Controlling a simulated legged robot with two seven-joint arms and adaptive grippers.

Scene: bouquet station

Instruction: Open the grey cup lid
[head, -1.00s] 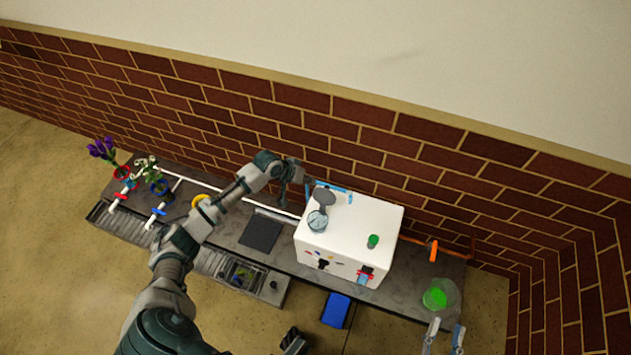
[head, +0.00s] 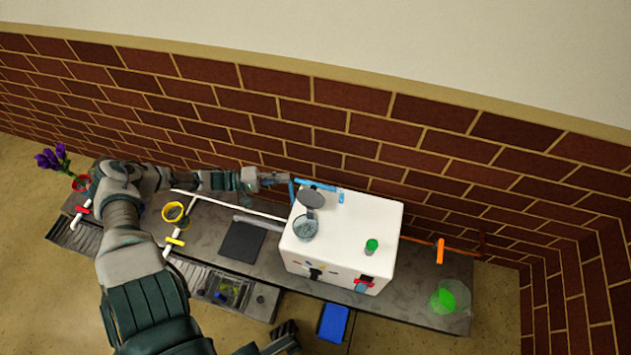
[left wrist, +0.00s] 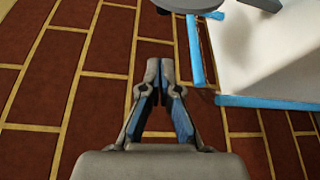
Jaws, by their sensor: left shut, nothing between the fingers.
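The grey lid (head: 313,196) is a round disc at the back left of the white box. It stands swung back from the clear cup (head: 306,228), whose round mouth shows uncovered. Part of the lid shows at the top of the left wrist view (left wrist: 188,4). My left gripper (head: 285,179) reaches in from the left, beside the box's back left corner and just left of the lid. Its fingers (left wrist: 160,68) are shut and empty, apart from the lid in the left wrist view.
The white box (head: 370,222) carries a green knob (head: 371,245) and a blue strip (head: 318,185) along its back edge. The brick wall (head: 330,140) is close behind. A yellow ring (head: 174,212) and dark mat (head: 242,241) are left; a green bowl (head: 450,297) is right.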

